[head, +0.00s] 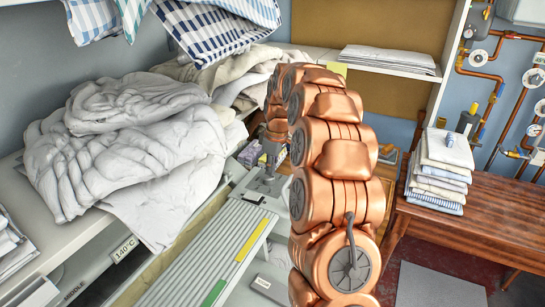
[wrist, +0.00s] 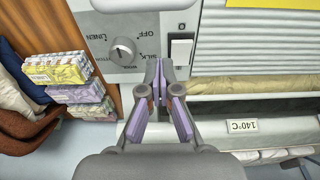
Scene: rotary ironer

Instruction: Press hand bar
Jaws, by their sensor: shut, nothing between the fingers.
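In the wrist view, my gripper (wrist: 158,72) has its purple-padded fingertips together with nothing between them. The tips appear over the control panel (wrist: 105,65), between the dial (wrist: 122,51) and the white switch (wrist: 181,50); I cannot tell whether they touch it. A long pale bar (wrist: 250,107) runs beside the beige padded roller (wrist: 255,86), right of the fingers. It may be the hand bar, but I cannot tell for sure. In the head view, my gripper (head: 268,150) is partly hidden by my copper arm, near the far end of the ribbed ironer cover (head: 205,262).
Crumpled white linen (head: 125,145) covers the left shelf, and checked cloths (head: 215,25) hang above it. A wooden table (head: 480,190) with folded linen (head: 440,170) stands at right. Patterned boxes (wrist: 62,75) sit left of the gripper in the wrist view.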

